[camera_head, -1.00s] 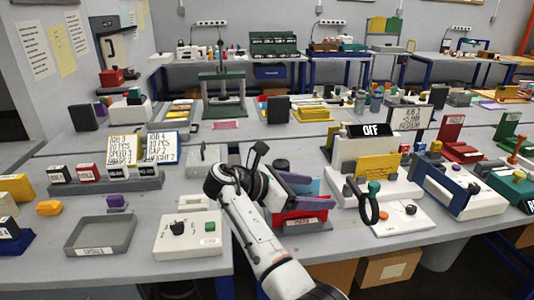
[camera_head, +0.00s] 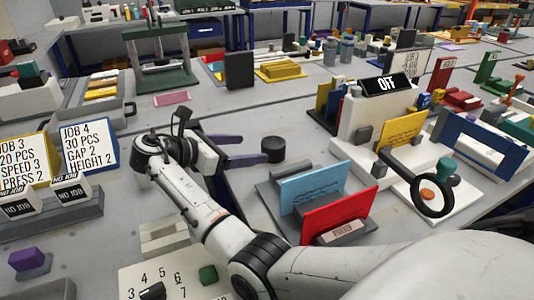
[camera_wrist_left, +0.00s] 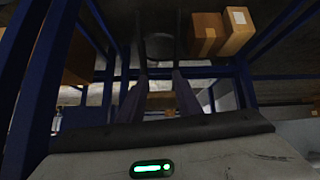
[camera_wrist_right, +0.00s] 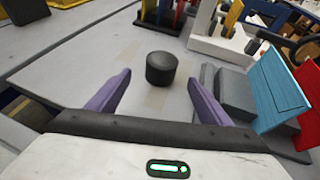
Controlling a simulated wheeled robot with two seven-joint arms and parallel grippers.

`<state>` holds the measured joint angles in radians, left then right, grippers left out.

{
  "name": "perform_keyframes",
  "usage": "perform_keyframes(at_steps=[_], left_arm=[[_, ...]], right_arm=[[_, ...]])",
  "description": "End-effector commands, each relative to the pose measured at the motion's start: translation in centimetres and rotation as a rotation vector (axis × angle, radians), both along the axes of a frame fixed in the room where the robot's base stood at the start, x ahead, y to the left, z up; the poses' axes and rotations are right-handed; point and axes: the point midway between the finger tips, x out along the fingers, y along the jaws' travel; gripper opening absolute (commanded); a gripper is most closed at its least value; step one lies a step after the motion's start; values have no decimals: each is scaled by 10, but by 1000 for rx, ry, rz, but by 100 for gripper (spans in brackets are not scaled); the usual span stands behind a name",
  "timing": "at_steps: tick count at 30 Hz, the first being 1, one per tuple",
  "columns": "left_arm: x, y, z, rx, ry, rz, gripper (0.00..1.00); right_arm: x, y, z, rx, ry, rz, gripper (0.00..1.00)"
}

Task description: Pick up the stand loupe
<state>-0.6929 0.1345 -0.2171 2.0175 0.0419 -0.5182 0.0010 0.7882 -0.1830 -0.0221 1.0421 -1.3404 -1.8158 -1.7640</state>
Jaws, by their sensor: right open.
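A short black cylinder (camera_head: 273,149), which looks like the stand loupe, stands upright on the grey table beside a card rack. My right gripper (camera_head: 254,148) is open, its purple fingers pointing at the cylinder from the left. In the right wrist view the cylinder (camera_wrist_right: 161,68) is ahead of the open fingers (camera_wrist_right: 158,80), roughly centred between them and apart from both. My left gripper (camera_wrist_left: 160,78) shows only in its wrist view, open and empty, over a dim space with blue table legs and cardboard boxes.
The rack with blue (camera_head: 314,188) and red (camera_head: 336,206) cards stands right of the cylinder. Behind it is a white machine with an OFF sign (camera_head: 388,84) and a black ring (camera_head: 433,195). A dial panel (camera_head: 160,275) lies at lower left.

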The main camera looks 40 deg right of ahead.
Motion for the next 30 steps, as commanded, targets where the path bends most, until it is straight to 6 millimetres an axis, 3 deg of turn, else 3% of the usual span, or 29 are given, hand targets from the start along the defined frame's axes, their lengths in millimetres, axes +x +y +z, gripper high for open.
perform_keyframes(at_steps=[22,30], left_arm=[[-1,-1,-9,-8,0,5,31],[3,0,-5,-9,-9,6,31]], right_arm=[[-7,-85,-38,0,0,-3,73],[-7,-91,-39,0,0,-1,73]])
